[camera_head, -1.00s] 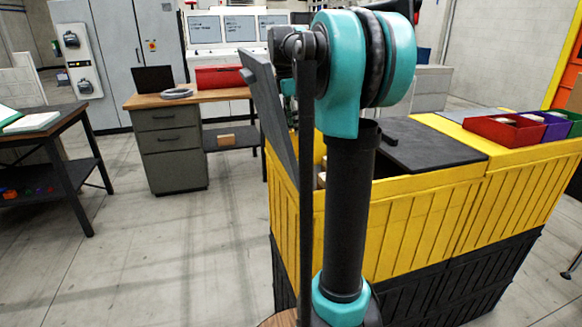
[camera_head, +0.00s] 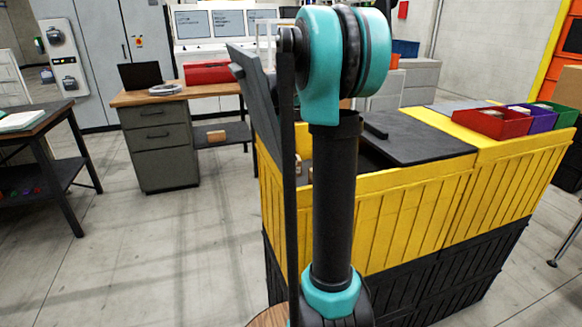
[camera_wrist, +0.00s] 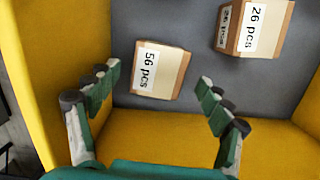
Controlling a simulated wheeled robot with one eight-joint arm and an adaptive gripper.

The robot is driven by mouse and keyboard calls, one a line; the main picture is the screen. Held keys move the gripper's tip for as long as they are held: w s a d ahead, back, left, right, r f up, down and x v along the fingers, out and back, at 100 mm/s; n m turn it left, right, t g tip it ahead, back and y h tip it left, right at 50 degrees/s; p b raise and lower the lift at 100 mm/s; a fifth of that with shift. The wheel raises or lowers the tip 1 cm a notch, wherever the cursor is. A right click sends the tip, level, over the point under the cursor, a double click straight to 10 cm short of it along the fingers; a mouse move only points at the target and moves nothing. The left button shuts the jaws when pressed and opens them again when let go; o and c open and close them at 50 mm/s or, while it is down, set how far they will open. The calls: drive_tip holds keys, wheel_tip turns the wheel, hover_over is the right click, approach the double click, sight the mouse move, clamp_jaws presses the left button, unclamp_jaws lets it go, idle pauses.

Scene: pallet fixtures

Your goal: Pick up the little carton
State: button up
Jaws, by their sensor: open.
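In the wrist view a small carton (camera_wrist: 160,70) with a white "56 pcs" label lies on the grey floor of a yellow crate (camera_wrist: 28,40). A second carton (camera_wrist: 253,27), labelled "26 pcs", lies farther up and right. My gripper (camera_wrist: 158,79) is open and empty, with its green fingers spread on either side of the "56 pcs" carton's lower part in the picture. I cannot tell how high the fingers are above it. In the head view my arm hides most of the crate's opening, and my gripper is out of sight.
The yellow crate (camera_head: 400,205) stands on a black one. A raised dark panel (camera_head: 256,95) is at its left, a flat dark panel (camera_head: 425,138) at its right. Red (camera_head: 492,122) and purple (camera_head: 537,118) bins sit beyond. A desk (camera_head: 158,145) stands left; floor between is clear.

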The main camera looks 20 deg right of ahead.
drive_tip(key=f, duration=0.4)
drive_tip(key=shift+w+d+f, duration=0.1)
drive_tip(key=shift+d+f, duration=0.15)
drive_tip(key=shift+f, duration=0.15)
drive_tip(key=shift+c, duration=0.6)
drive_tip(key=c, duration=1.2)
